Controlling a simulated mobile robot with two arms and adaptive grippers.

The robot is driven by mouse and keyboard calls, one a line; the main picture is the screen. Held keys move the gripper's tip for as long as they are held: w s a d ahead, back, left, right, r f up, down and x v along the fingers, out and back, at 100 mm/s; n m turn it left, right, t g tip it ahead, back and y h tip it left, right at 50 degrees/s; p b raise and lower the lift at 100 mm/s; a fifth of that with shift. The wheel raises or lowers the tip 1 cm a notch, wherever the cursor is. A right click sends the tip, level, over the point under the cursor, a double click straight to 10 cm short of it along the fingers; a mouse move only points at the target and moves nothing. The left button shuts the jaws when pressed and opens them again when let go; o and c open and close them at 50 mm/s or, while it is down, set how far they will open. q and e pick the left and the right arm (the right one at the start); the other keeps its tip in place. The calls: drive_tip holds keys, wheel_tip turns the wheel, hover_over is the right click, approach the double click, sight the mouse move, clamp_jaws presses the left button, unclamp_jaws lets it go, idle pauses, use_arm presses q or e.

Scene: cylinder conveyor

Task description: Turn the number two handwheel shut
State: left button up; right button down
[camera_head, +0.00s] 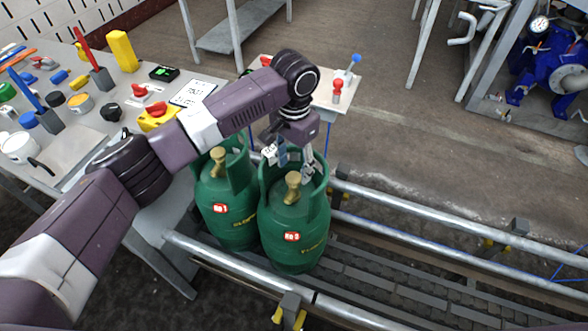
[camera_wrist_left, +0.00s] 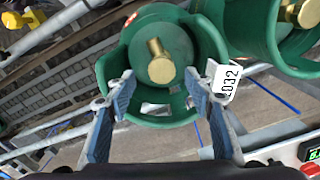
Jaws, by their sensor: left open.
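Two green gas cylinders with brass valve tops stand side by side on the conveyor. The right one (camera_head: 294,238) carries a small red and white label; its digit is too small to read surely. Its brass handwheel (camera_head: 292,181) sits inside the green collar and also shows in the left wrist view (camera_wrist_left: 161,70). The left cylinder (camera_head: 223,205) has a similar brass top (camera_head: 217,156). My left gripper (camera_head: 291,160) is open above the right cylinder's collar. In the left wrist view its fingertips (camera_wrist_left: 159,88) are apart, with the brass handwheel beyond them and nothing between them. My right gripper is out of view.
A cluttered grey table (camera_head: 75,150) stands at left, a small table (camera_head: 320,92) behind the cylinders. A white number tag (camera_wrist_left: 226,82) hangs by the near collar in the wrist view.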

sight(294, 177)
use_arm(q)
drive_tip(key=f, duration=0.2)
drive_tip(key=shift+w+f, duration=0.2)
drive_tip(key=shift+f, duration=0.6)
drive_tip(key=c, duration=1.2)
drive_tip(key=shift+o, duration=0.2)
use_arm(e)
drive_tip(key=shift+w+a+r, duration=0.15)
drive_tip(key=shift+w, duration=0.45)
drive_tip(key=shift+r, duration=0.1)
